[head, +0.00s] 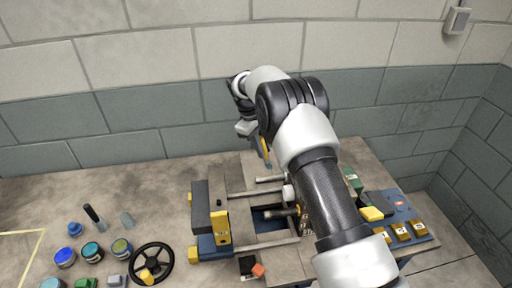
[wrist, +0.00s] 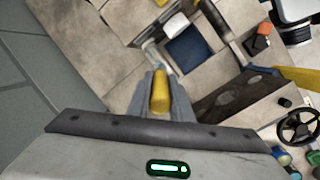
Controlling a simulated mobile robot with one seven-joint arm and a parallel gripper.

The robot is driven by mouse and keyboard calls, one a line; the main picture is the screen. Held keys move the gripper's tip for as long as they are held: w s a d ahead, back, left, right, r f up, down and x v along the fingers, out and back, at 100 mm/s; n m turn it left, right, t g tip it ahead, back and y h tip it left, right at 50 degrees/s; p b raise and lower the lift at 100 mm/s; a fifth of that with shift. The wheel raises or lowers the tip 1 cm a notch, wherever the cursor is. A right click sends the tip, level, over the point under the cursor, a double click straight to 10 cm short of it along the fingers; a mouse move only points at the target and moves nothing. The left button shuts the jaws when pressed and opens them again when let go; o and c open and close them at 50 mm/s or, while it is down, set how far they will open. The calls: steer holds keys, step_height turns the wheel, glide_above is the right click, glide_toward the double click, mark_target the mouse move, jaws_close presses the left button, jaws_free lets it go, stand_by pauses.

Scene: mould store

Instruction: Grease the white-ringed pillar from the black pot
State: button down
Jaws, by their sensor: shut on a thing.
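My gripper (head: 254,134) is raised above the back of the mould and shut on a yellow-handled tool (head: 265,153) that points down; its yellow handle also shows between the fingers in the wrist view (wrist: 160,93). The tool's pale tip is over the open mould frame, and contact cannot be told. The mould (head: 222,227) is a grey, yellow and blue frame with metal pillars (head: 270,179) lying across it. A small white piece (wrist: 177,23) shows near a blue recess; I cannot tell whether it is the pillar's white ring. Several dark-rimmed pots (head: 92,251) stand at left; which is the black pot is unclear.
A black handwheel (head: 151,264) stands left of the mould. A small black and orange block (head: 252,267) lies in front. A blue panel with yellow blocks (head: 402,231) is at right, partly behind my arm. A block wall (head: 130,115) closes the back. The bench's left rear is clear.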

steer(key=w+d+f+b, duration=0.1)
steer(key=d+f, duration=0.2)
steer(key=d, duration=0.2)
steer(key=s+a+r+p, duration=0.1)
steer(key=s+a+r, duration=0.1)
steer(key=a, duration=0.6)
steer(key=shift+a+r, duration=0.25)
steer(key=shift+r, duration=0.4)
